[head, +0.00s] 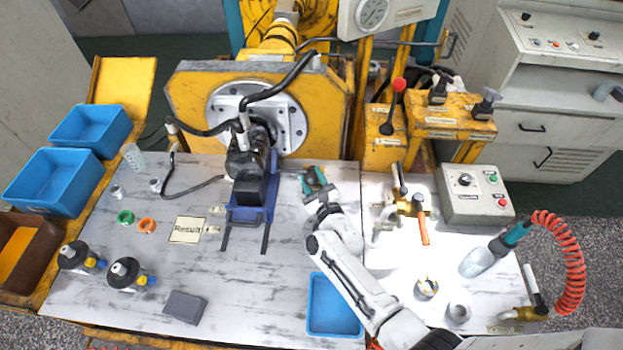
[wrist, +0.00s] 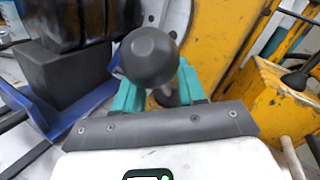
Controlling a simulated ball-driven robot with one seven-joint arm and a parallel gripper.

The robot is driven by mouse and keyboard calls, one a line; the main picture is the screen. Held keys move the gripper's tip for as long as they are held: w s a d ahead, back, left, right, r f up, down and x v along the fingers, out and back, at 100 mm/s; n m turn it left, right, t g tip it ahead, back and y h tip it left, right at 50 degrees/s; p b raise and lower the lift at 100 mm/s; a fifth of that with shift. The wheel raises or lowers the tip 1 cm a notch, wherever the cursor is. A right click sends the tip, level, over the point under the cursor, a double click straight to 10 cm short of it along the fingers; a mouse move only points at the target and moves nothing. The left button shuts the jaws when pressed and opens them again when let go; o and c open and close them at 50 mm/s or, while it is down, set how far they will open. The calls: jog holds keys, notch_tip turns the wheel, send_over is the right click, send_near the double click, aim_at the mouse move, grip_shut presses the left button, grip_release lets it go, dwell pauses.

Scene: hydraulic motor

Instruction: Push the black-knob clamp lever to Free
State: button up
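A black ball knob (wrist: 150,57) is large and close in the wrist view, in front of my gripper's fingers. It partly hides the left finger and the fingertips. My gripper (wrist: 162,80) has its two teal fingers apart, with a gap visible between them below the knob. I cannot tell whether a finger touches the knob. In the head view my gripper (head: 316,178) is just right of the blue clamp bracket (head: 249,212) that carries the black motor (head: 247,160). A thin rod (head: 289,172) runs from the motor side toward my gripper. No Free marking is readable.
The yellow machine frame with a round silver plate (head: 291,128) stands close behind. A brass valve (head: 407,208) and a grey control box (head: 474,194) are to the right. A blue tray (head: 333,334) lies near the front.

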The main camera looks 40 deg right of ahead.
jog(key=shift+w+d, duration=0.15)
jog(key=shift+w, duration=0.25)
grip_shut()
dwell(0.4)
